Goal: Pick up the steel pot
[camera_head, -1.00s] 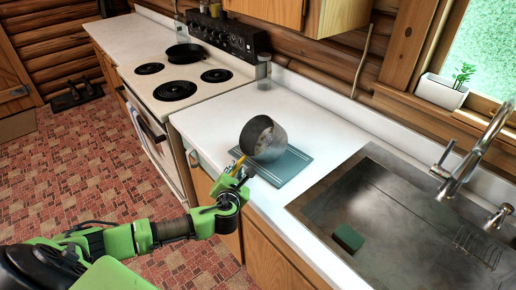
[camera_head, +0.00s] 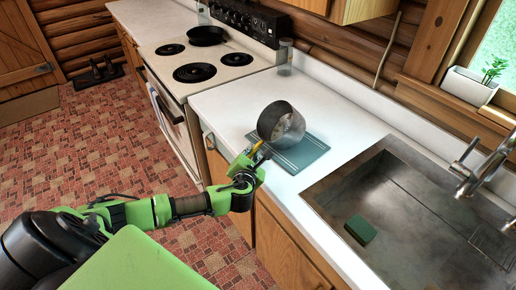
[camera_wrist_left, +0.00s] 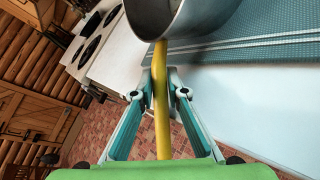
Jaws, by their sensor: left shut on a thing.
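The steel pot (camera_head: 281,122) is tipped on its side, its open mouth facing left, over a teal striped mat (camera_head: 306,155) on the counter. It appears raised a little above the mat. My left gripper (camera_head: 256,153) is shut on the pot's yellow handle. In the left wrist view the handle (camera_wrist_left: 162,110) runs between the two fingers of the gripper (camera_wrist_left: 161,82), and the pot (camera_wrist_left: 190,15) shows at the top edge, partly cut off. The mat (camera_wrist_left: 265,35) lies beyond it. My right gripper is not in view.
A metal sink (camera_head: 400,215) with a green sponge (camera_head: 360,229) lies to the right. A stove (camera_head: 228,72) with a black pan (camera_head: 207,35) stands to the left. A glass jar (camera_head: 285,57) is at the counter's back. The white counter (camera_head: 225,103) left of the mat is clear.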

